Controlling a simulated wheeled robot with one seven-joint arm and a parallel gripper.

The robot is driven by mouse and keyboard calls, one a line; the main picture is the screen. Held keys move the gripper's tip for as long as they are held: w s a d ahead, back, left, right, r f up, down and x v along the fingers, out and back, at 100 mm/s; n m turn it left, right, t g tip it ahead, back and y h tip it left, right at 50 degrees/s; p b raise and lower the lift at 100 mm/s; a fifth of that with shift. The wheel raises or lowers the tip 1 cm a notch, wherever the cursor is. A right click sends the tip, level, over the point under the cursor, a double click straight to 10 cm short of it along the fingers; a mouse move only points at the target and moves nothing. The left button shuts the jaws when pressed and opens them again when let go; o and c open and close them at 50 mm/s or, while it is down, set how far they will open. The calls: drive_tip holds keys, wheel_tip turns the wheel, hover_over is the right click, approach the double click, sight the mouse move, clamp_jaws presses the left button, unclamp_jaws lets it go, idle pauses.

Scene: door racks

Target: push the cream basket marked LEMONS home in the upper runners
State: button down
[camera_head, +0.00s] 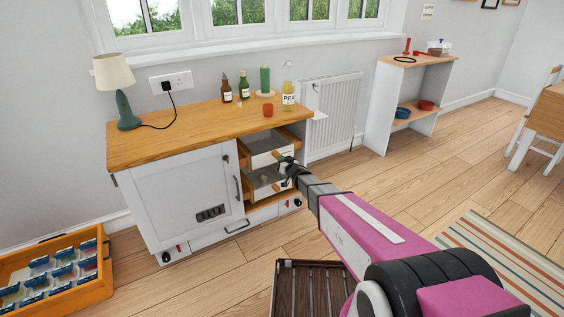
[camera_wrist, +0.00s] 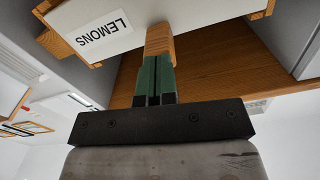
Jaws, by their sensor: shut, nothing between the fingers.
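The cream basket marked LEMONS (camera_wrist: 100,28) shows upside down at the top of the wrist view, its label facing me. A wooden handle (camera_wrist: 159,40) stands out from its front. My gripper (camera_wrist: 155,80) is shut and empty, its green fingertips at the end of this handle; they look in contact, but a small gap cannot be ruled out. In the head view, my gripper (camera_head: 287,163) is at the cabinet's open bay, in front of the upper basket (camera_head: 268,157), which sticks out of the bay. Its label is hidden there by my gripper.
A lower basket (camera_head: 262,178) sits below in the same bay. The cabinet's white door (camera_head: 190,195) to the left is closed. Bottles and a cup (camera_head: 268,110) stand on the wooden worktop (camera_head: 165,135). A slatted crate (camera_head: 305,290) and an orange tray (camera_head: 95,292) are on the floor.

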drive_tip(key=shift+w+a, duration=0.25)
drive_tip(key=shift+w, duration=0.15)
drive_tip(key=v, duration=1.3)
drive_tip(key=s+d+r+m+g+h, duration=0.1)
drive_tip(key=s+d+m+g+h, duration=0.15)
drive_tip(key=s+d+h, duration=0.4)
drive_tip(key=s+d+m+g+h, duration=0.1)
drive_tip(key=d+m+g+h, duration=0.2)
drive_tip(key=d, duration=0.6)
drive_tip(key=s+d+r+g, duration=0.1)
drive_tip(key=s+g, duration=0.3)
drive_tip(key=s, duration=0.6)
drive_tip(key=s+d+r+g, duration=0.2)
drive_tip(key=s+g, duration=0.3)
drive_tip(key=s, duration=0.5)
drive_tip(key=shift+d, duration=0.3)
drive_tip(key=shift+w+r+n+g+h, duration=0.1)
drive_tip(key=shift+n+g+h, duration=0.15)
